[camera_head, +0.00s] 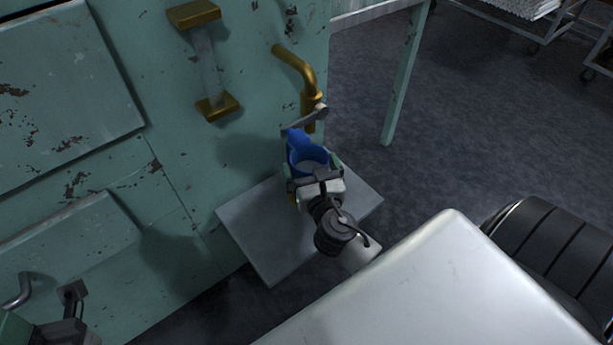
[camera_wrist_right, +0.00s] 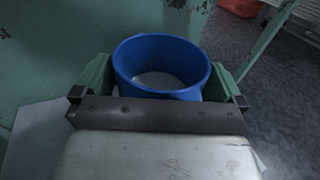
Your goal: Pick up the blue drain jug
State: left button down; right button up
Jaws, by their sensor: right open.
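The blue drain jug (camera_head: 308,152) stands upright on a grey plate (camera_head: 263,250) beside the green machine, below a brass tap. It also shows in the right wrist view (camera_wrist_right: 160,62), where its open top reveals a pale bottom. My right gripper (camera_head: 314,172) is open, with its green fingers on either side of the jug; the wrist view shows the same fingers (camera_wrist_right: 162,82) flanking it. I cannot tell whether the fingers touch the jug. The jug's lower near side is hidden by my gripper. At the bottom left of the head view is part of my left gripper (camera_head: 70,322); its fingertips are unclear.
The brass tap (camera_head: 300,75) with its lever (camera_head: 305,121) hangs close above the jug. The green machine wall (camera_head: 180,130) stands close on the left. A green leg (camera_head: 404,80) stands behind to the right. Open floor (camera_head: 480,130) lies to the right.

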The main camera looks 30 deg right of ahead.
jog(key=shift+w+d, duration=0.15)
jog(key=shift+w, duration=0.3)
jog(key=shift+c, duration=0.2)
jog(key=c, duration=1.2)
jog(key=shift+c, duration=1.3)
jog(key=shift+r, duration=0.15)
